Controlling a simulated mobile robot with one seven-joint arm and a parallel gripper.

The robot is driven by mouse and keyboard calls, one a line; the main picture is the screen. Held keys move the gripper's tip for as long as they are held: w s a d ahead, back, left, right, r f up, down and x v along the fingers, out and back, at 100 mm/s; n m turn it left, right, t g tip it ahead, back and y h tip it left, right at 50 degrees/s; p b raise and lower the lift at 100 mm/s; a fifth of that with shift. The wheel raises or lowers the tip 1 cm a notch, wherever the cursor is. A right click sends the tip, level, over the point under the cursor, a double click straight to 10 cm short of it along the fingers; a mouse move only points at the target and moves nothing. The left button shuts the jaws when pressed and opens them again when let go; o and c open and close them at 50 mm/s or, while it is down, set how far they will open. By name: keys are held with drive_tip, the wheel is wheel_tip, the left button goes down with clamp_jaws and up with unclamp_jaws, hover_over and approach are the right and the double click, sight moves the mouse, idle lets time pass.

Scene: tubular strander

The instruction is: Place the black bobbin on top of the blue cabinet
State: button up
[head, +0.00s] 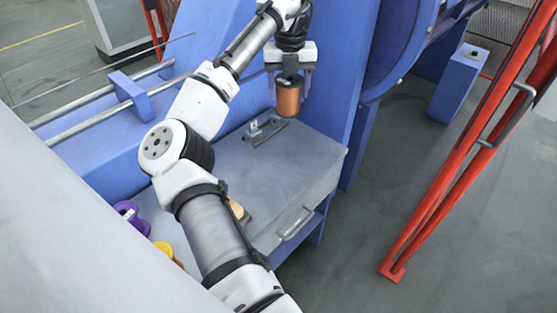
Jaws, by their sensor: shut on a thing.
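A bobbin with a dark top end and a copper-coloured winding (288,100) hangs upright in my gripper (289,84). My gripper points down and is shut around the bobbin's upper part. The bobbin is in front of a blue machine wall, above the far end of a grey worktop. A gap between its lower end and the worktop seems to show, but the height is hard to judge. The grey-topped cabinet (290,155) has a drawer handle and blue parts below. A separate small blue cabinet (457,85) stands on the floor at the right.
A metal fixture (262,130) sits on the worktop. A purple spool (131,215) and a yellow spool (165,250) lie at lower left, partly hidden. An orange-red frame (460,160) stands at right. Grey floor is clear between it and the worktop.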

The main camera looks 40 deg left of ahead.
wheel_tip(320, 180, down, 19)
drive_tip(key=shift+f, duration=0.1)
idle(0.5)
drive_tip(key=shift+f, duration=0.1)
drive_tip(key=o, duration=1.6)
wheel_tip(320, 180, up, 12)
drive_tip(key=shift+r+b, duration=0.15)
drive_tip(key=shift+b, duration=0.25)
